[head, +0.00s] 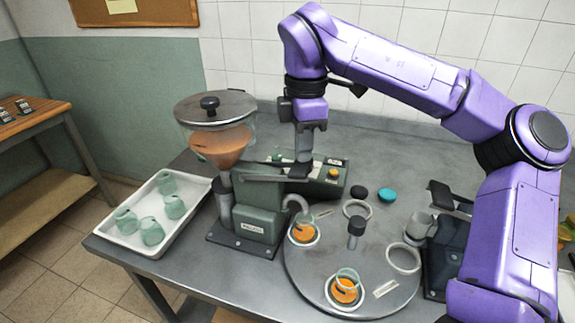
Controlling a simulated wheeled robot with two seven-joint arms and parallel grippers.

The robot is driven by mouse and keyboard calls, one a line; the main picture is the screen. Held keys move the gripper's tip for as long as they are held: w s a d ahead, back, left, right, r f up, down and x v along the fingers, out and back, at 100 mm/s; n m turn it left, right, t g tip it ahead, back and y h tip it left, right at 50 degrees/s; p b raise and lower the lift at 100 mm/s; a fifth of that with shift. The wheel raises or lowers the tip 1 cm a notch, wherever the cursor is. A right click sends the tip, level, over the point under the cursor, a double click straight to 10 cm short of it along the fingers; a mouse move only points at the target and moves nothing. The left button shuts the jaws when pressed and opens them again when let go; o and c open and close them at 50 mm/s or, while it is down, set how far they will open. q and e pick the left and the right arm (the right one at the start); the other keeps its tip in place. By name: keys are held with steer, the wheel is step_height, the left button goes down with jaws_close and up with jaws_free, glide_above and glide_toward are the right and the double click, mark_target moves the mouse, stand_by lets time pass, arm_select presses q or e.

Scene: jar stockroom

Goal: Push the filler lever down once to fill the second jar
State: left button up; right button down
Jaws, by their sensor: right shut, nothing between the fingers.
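The green filler (258,212) stands on the table with a clear hopper (218,140) of orange filling. Its dark lever (262,163) reaches right toward my right gripper (301,170). That gripper is shut and empty, pointing down at the lever's end; I cannot tell whether it touches. The spout (296,203) hangs over a glass jar (303,233) with orange filling, set in a ring of the round turntable (330,252). Another jar (345,288) with orange filling sits in the front ring. My left gripper is out of view.
A white tray (128,228) at the left holds several empty jars. Two turntable rings, at the back (370,211) and right (403,270), look empty. A black lid (358,193) and a teal lid (387,195) lie behind. A dark device (443,262) stands right, partly behind my arm.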

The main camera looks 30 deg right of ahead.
step_height(320, 180, up, 5)
steer(key=p, duration=0.3)
steer(key=shift+r, duration=0.1)
stand_by(0.5)
